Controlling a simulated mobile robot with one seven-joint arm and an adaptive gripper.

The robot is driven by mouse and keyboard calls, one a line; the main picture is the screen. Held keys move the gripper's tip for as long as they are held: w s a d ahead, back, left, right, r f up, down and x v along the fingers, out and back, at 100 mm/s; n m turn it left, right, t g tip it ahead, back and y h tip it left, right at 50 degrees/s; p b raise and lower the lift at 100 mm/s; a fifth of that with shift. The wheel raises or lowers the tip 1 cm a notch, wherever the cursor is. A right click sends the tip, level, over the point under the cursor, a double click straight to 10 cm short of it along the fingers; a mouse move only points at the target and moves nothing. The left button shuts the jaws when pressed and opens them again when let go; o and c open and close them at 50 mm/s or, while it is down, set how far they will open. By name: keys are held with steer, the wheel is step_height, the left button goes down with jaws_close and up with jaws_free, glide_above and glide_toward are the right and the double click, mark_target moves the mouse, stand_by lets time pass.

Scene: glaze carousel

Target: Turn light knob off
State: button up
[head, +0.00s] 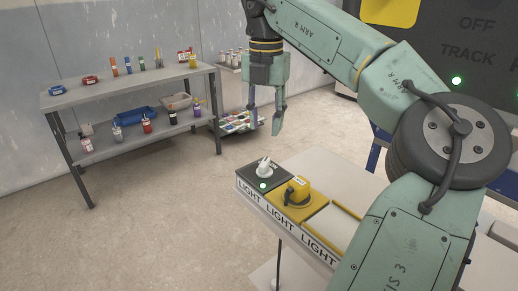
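A white light knob (263,166) sits on a dark panel (243,176) at the left end of the box labelled LIGHT. A small green lamp (263,186) glows in front of this knob. My gripper (266,128) points down, apart from and above the white knob. Its two fingers are spread with nothing visible between them. Which way each knob is set is too small to read.
A grey shelf table (130,88) with bottles and trays stands at the back left. A black panel (470,40) reading OFF and TRACK is at upper right. The floor (150,230) left of the box is clear. My arm covers the box's right part.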

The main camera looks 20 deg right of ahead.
mark_target(264, 162)
step_height(264, 162, down, 10)
steer(key=shift+s+a+f+p, duration=0.1)
steer(key=shift+s+p, duration=0.05)
steer(key=shift+p, duration=0.6)
steer(key=shift+c, duration=0.4)
jaws_close()
